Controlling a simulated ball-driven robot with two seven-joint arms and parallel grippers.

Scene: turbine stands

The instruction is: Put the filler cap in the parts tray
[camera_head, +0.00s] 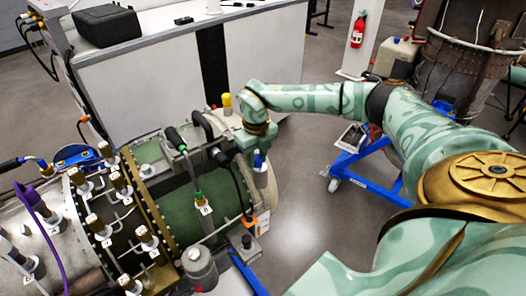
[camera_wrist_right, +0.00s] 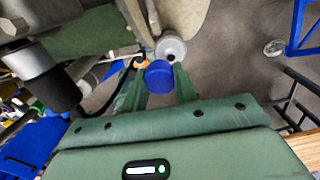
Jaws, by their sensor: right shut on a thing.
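A round blue cap, which I take to be the filler cap (camera_wrist_right: 159,78), sits between the fingers of my right gripper (camera_wrist_right: 157,88) in the right wrist view. The gripper is shut on it. In the head view my right gripper (camera_head: 258,150) points down at the right side of the green turbine casing, and a bit of blue shows at its fingers. What looks like the parts tray (camera_head: 352,136), a small grey tray with dark contents, is on a blue wheeled stand to the right, partly behind my right arm. My left gripper is not in view.
The turbine casing (camera_head: 200,205) with pipes, fittings and cables fills the left. A white bench (camera_head: 150,75) stands behind it. A blue wheeled stand (camera_head: 370,160) and an older engine (camera_head: 470,65) are at the right. Bare floor (camera_head: 310,220) lies between casing and stand.

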